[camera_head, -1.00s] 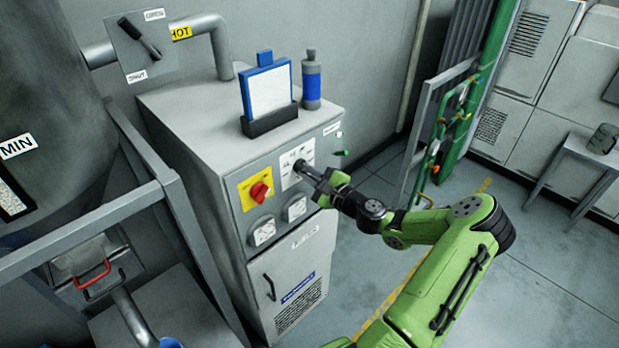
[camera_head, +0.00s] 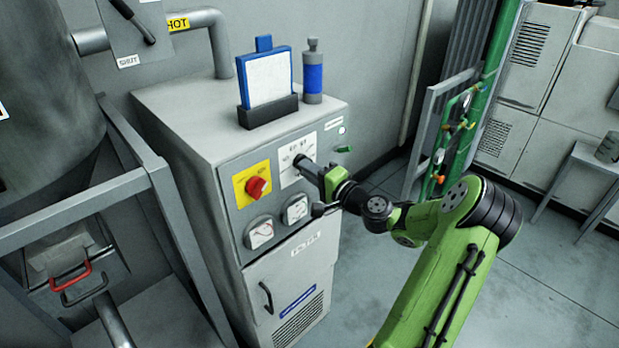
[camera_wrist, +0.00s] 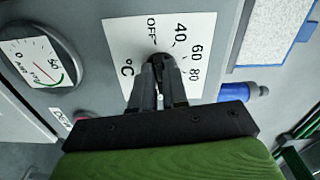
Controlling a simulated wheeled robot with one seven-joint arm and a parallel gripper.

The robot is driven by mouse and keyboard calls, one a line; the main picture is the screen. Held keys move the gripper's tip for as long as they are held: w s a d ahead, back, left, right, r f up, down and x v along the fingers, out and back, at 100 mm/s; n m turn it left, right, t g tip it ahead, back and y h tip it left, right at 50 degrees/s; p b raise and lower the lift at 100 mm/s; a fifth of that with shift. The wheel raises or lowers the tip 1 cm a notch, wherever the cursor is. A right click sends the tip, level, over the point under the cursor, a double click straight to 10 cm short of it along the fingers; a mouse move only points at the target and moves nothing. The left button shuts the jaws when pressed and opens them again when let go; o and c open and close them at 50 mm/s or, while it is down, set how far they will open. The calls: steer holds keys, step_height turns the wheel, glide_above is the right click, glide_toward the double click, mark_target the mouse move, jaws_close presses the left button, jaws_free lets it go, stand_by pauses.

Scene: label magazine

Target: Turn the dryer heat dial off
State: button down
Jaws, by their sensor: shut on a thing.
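The dryer cabinet (camera_head: 180,110) is a grey box with a sloping row of controls on its front. The heat dial (camera_wrist: 160,62) is a dark knob on a white scale plate (camera_wrist: 120,40) marked OFF, 40, 60, 80 and °C; the plate also shows in the head view (camera_head: 287,178). My gripper (camera_wrist: 160,80) is at the dial, its fingers shut on it. The fingers hide most of the knob, so I cannot tell which mark it points to. In the head view my gripper (camera_head: 303,164) reaches the plate from the right.
A red knob on a yellow plate (camera_head: 240,197) sits left of the dial, with two round gauges (camera_head: 260,233) (camera_head: 296,210) below. A clipboard in a black holder (camera_head: 268,113) and a blue-grey bottle (camera_head: 313,80) stand on top. A green button (camera_head: 344,149) is to the right.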

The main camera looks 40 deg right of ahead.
steer(key=shift+f+n, duration=0.1)
steer(key=shift+n, duration=0.3)
steer(key=c, duration=1.1)
jaws_free()
steer(key=shift+c, duration=0.2)
steer(key=s+b, duration=0.1)
steer(key=s, duration=1.4)
steer(key=shift+s+d, duration=0.2)
steer(key=shift+s, duration=0.2)
